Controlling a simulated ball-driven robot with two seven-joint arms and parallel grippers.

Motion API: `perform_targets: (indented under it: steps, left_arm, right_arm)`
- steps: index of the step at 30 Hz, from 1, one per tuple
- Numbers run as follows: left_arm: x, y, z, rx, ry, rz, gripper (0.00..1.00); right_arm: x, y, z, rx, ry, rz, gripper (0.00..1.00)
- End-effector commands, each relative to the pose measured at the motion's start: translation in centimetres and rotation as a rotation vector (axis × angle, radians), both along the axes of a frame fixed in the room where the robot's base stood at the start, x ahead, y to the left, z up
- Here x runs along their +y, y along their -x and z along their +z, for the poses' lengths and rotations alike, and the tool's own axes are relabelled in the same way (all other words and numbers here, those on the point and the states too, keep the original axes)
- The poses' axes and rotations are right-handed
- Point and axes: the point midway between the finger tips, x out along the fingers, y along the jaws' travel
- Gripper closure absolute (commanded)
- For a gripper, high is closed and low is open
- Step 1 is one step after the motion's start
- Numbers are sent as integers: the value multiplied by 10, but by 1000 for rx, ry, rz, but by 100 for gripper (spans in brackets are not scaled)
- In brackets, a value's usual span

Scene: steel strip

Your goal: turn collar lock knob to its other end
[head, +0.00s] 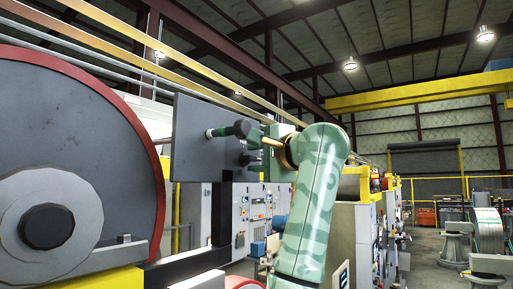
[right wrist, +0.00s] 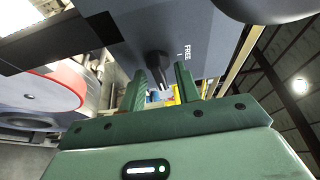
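The collar lock knob (right wrist: 158,66) is a dark, elongated knob on a grey panel, with the word FREE and a short mark printed beside it in the right wrist view. The grey panel (head: 190,108) also shows in the head view, with dark fittings on its face. My right gripper (right wrist: 160,84) is green, its two fingers apart on either side of the knob's line. I cannot tell whether either finger touches the knob. In the head view the right gripper (head: 258,138) is at the panel, partly hidden by my patterned wrist. My left gripper is not in view.
A large grey wheel with a red rim (head: 110,90) stands left of the panel. Yellow rails (head: 150,45) run above and behind it. Grey cabinets (head: 250,208) stand behind the panel. A metal coil (head: 488,230) is far right, with open floor before it.

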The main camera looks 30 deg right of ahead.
Motion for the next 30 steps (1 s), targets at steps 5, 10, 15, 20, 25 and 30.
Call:
perform_targets:
  steps: [5,10,15,20,25,30]
  left_arm:
    - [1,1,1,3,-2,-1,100]
    - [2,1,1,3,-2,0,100]
    - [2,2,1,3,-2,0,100]
    - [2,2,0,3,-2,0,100]
    - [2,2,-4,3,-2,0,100]
    - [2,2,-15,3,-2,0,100]
  right_arm:
    - [1,-4,-1,0,1,-1,67]
    - [0,-3,-1,0,1,-1,76]
    - [0,-3,-1,1,1,-1,100]
    - [0,-3,-1,-1,4,-1,100]
    - [0,-3,-3,-16,31,-1,100]
    - [0,-4,-5,-58,103,-2,100]
